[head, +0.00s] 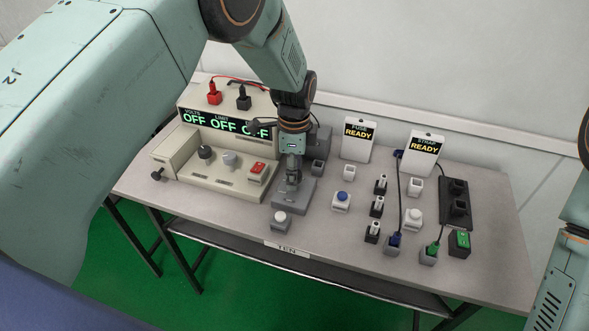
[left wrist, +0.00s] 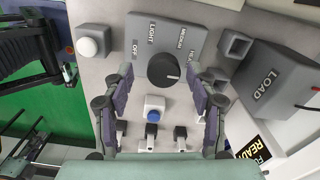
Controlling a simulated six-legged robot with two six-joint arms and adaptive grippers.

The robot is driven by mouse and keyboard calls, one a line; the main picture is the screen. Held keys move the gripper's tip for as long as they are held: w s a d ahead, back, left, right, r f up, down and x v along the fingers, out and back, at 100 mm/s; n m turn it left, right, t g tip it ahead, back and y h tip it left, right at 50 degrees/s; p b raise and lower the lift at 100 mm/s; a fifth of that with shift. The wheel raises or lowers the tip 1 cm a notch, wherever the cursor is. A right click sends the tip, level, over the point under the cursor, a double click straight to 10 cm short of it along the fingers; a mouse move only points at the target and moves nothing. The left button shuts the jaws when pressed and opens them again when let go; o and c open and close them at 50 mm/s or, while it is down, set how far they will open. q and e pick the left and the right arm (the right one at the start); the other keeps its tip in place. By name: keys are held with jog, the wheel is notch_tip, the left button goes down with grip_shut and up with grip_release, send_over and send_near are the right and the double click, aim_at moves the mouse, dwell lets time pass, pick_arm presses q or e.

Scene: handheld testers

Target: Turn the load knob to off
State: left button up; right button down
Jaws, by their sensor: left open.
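The load knob (left wrist: 163,70) is a black round dial on a grey selector box (left wrist: 205,42). OFF, LIGHT, MEDIUM and a partly covered HEAVY label are printed around it. A small white mark shows at the knob's lower right edge, away from OFF. In the head view the grey selector box (head: 291,196) is under my left gripper (head: 293,178), which points down and hides the knob. In the left wrist view my left gripper (left wrist: 161,76) is open, one finger on each side of the knob. Contact cannot be told. My right gripper is out of view.
A grey LOAD box (left wrist: 275,82) stands beside the selector. A beige power supply (head: 205,165) with OFF displays is left. A white button block (head: 280,220) is in front. A blue button block (head: 341,201), black plugs (head: 376,206) and READY signs (head: 358,140) are to the right.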

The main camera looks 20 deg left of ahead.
pick_arm(q)
jog(key=shift+w+d+f, duration=0.15)
jog(key=shift+w+f, duration=0.05)
jog(key=shift+w, duration=0.15)
jog(key=c, duration=0.3)
jog(key=shift+c, duration=0.8)
jog(key=shift+s+r, duration=0.1)
jog(key=shift+s, duration=0.05)
jog(key=c, duration=0.7)
